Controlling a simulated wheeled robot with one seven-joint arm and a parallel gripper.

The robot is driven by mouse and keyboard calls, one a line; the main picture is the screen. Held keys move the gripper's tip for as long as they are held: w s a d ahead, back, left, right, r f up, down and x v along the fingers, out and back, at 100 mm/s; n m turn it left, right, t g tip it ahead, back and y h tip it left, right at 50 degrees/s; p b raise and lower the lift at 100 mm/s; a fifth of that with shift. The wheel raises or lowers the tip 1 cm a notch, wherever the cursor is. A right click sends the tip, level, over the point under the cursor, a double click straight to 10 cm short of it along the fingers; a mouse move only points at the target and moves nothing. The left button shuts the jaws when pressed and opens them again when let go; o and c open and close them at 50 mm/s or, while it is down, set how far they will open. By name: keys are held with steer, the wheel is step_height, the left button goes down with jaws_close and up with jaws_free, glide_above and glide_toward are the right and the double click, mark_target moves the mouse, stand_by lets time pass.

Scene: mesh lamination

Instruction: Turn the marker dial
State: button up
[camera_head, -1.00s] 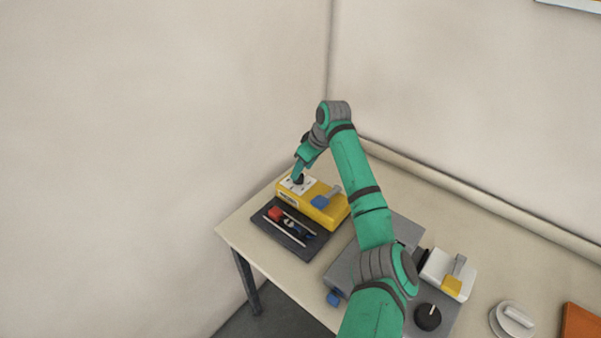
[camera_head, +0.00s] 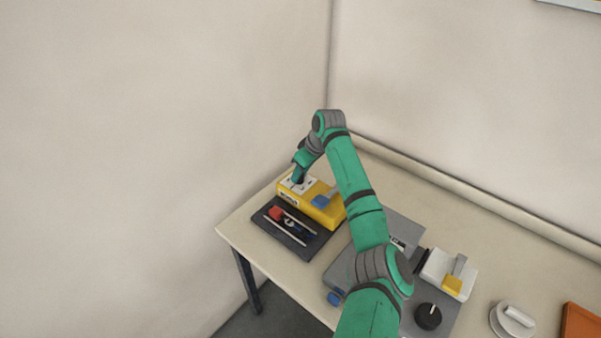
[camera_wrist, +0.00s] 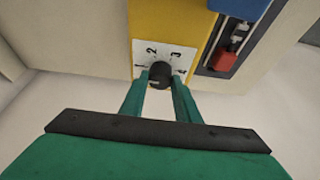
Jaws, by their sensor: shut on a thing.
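The marker dial is a black knob on a white numbered plate on the yellow device (camera_head: 322,212) at the table's far left corner. In the wrist view the dial (camera_wrist: 160,72) sits between the two green fingertips of my gripper (camera_wrist: 160,84), with the numbered plate (camera_wrist: 178,54) around it. The numerals 2 and 3 can be read there; the dial's pointer is not clear. My gripper (camera_head: 299,175) is at the dial in the head view, shut on it. The fingers partly hide the dial in the head view.
A dark tray (camera_head: 270,234) with a red piece and thin tools lies in front of the yellow device. A blue lever (camera_head: 322,201) is on the device. A grey machine with a black knob (camera_head: 428,316) and a white unit (camera_head: 434,264) stand to the right.

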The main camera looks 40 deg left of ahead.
steer(key=m, duration=0.1)
steer(key=m+t, duration=0.1)
steer(key=m, duration=0.1)
steer(key=shift+s+a, duration=0.1)
steer(key=shift+s, duration=0.1)
steer(key=m+t+h, duration=0.1)
steer(key=m, duration=0.2)
steer(key=shift+s+m, duration=0.1)
steer(key=shift+m, duration=0.2)
steer(key=m, duration=0.2)
steer(key=m+t+h, duration=0.1)
steer(key=m, duration=0.2)
steer(key=shift+h, duration=0.3)
steer(key=shift+t, duration=0.3)
steer(key=o, duration=1)
steer(key=shift+o, duration=0.2)
steer(key=shift+a, duration=0.1)
